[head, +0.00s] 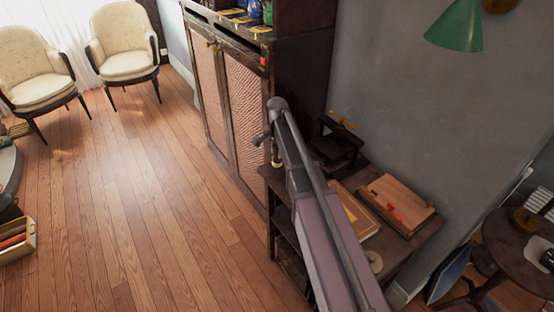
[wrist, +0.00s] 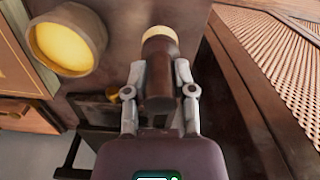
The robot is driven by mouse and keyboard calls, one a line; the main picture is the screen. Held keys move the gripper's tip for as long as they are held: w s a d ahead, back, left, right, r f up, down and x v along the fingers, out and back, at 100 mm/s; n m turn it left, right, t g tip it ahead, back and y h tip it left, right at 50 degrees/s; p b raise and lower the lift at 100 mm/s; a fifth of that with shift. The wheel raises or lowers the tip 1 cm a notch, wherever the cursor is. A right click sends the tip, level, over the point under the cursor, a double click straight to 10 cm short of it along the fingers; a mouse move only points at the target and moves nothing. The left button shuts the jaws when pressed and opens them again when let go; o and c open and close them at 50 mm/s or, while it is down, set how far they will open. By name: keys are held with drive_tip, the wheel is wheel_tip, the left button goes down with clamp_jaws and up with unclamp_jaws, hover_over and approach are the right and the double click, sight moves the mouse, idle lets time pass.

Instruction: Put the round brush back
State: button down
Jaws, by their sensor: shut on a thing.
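In the wrist view my gripper (wrist: 161,76) is shut on the round brush (wrist: 159,90), a dark brown cylinder with a pale cream end. The brush lies between the two grey fingers, its cream end pointing away from my palm. In the head view my gripper (head: 271,138) is small and partly hidden by my arm, in front of the cabinet (head: 243,105) with woven door panels. I cannot tell whether the brush touches anything beyond the fingers.
A round brown vessel with a yellow inside (wrist: 67,42) is left of the brush. Woven panels (wrist: 275,45) are at the right. A dark side table (head: 405,247) bears a wooden box (head: 396,200) and a small dark stand (head: 338,142).

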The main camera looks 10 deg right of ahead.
sight(277, 158)
drive_tip(key=shift+f, duration=0.15)
drive_tip(key=shift+d+f+b, duration=0.1)
drive_tip(key=shift+f+b, duration=1.55)
drive_tip(key=shift+b, duration=0.1)
drive_tip(key=shift+f, duration=0.15)
drive_tip(key=shift+c, duration=2.2)
unclamp_jaws()
drive_tip(key=shift+r, duration=0.25)
wheel_tip(277, 158, up, 12)
drive_tip(key=p, duration=1.2)
